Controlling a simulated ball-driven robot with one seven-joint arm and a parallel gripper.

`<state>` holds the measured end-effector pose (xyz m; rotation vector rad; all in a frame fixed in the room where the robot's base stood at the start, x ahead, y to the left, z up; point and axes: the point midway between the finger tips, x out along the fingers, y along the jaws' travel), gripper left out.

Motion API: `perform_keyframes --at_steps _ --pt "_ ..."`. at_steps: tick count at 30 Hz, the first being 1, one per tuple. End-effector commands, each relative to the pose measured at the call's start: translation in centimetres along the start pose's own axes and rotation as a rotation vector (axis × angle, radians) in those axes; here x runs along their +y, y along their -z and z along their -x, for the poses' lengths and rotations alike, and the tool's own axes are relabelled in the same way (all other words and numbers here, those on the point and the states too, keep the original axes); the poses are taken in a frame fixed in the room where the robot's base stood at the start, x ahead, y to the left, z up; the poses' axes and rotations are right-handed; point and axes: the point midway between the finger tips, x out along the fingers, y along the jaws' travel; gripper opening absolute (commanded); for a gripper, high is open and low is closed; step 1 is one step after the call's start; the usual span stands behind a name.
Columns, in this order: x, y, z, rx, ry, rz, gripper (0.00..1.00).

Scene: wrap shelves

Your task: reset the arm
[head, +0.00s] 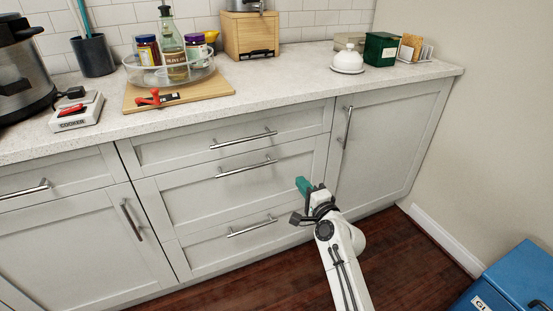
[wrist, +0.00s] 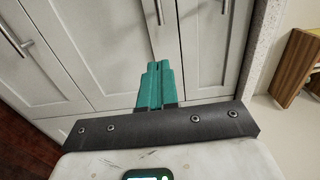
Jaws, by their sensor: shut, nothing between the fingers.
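My gripper (head: 304,186) is in front of the pale cabinet drawers in the head view, below the countertop. Its teal fingers point up and to the left, and my white arm reaches up from the bottom of the picture. In the wrist view the two teal fingers of my gripper (wrist: 158,72) lie side by side, shut, with nothing between them. Cabinet fronts with metal handles show beyond the fingertips.
The countertop (head: 290,82) holds a wooden board (head: 205,92) with a bottle rack, a cooker switch box (head: 76,112), a green box (head: 381,49) and a white covered dish (head: 347,60). A blue bin (head: 515,280) stands at lower right. Some wooden floor (head: 275,285) is clear.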

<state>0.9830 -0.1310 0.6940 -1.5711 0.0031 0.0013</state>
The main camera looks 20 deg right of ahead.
Motion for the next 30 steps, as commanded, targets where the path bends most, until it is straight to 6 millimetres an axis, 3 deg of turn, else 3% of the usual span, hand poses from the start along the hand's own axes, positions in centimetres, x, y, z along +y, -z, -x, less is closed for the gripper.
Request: perform_keyframes --at_steps 6,8,11,15,21,24,30 --pt "0.6 -0.4 0.7 -0.02 -0.023 0.033 0.0" --pt "1.6 -1.1 1.7 -0.054 -0.063 0.093 0.0" --pt "4.2 -3.0 4.9 -0.157 -0.177 0.262 0.0" --pt "9.1 -5.4 12.5 -0.358 -0.402 0.57 0.0" --pt "13.6 -6.5 25.2 -0.654 -0.719 0.934 0.0" --pt "14.3 -6.3 31.0 -0.783 -0.852 1.053 0.0" --pt "13.9 -5.7 40.2 -0.987 -1.054 1.188 0.0"
